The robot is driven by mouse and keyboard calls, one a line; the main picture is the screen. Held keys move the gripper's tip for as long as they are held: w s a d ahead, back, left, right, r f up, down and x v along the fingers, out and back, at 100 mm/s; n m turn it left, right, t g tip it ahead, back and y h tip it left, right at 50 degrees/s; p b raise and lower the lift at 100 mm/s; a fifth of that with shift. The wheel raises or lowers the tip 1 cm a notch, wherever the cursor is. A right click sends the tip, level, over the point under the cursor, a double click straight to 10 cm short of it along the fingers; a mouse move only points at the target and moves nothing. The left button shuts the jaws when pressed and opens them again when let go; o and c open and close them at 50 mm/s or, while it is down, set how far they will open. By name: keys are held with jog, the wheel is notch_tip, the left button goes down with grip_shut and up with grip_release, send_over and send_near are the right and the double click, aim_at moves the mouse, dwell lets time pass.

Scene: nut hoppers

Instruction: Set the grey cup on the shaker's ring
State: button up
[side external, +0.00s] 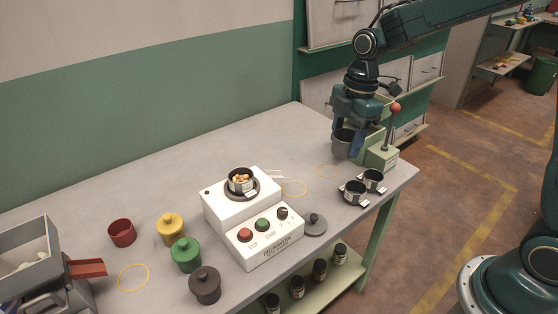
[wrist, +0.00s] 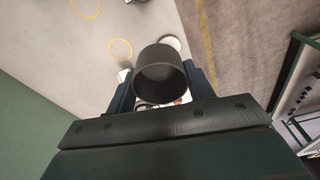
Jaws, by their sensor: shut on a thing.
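The grey cup (side external: 342,143) is between the fingers of my gripper (side external: 349,145), which is shut on it at the far right end of the table. In the wrist view, the open-mouthed cup (wrist: 160,72) shows between the two fingers and looks empty inside. The white shaker (side external: 240,212) stands mid-table, left of my gripper. Its dark ring (side external: 229,193) carries a small dark cup (side external: 242,181) with tan nuts in it. Whether the grey cup touches the surface below it I cannot tell.
A green dispenser (side external: 381,156) with a red-balled lever (side external: 395,108) stands right beside my gripper. A dark lid (side external: 315,224) lies right of the shaker. Lidded pots (side external: 186,254) and a red cup (side external: 122,232) stand left.

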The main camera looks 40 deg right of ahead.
jog(key=w+a, duration=0.2)
jog(key=w, duration=1.1)
jog(key=shift+w+a+r, duration=0.15)
jog(key=shift+w+a, duration=0.05)
jog(key=shift+a, duration=0.05)
notch_tip(320, 180, down, 20)
dwell(0.9)
jog(key=o, duration=0.9)
jog(key=shift+o, duration=0.2)
notch_tip(320, 180, up, 12)
jog(key=d, duration=0.1)
jog(key=shift+s+d, duration=0.15)
jog(key=shift+d, duration=0.05)
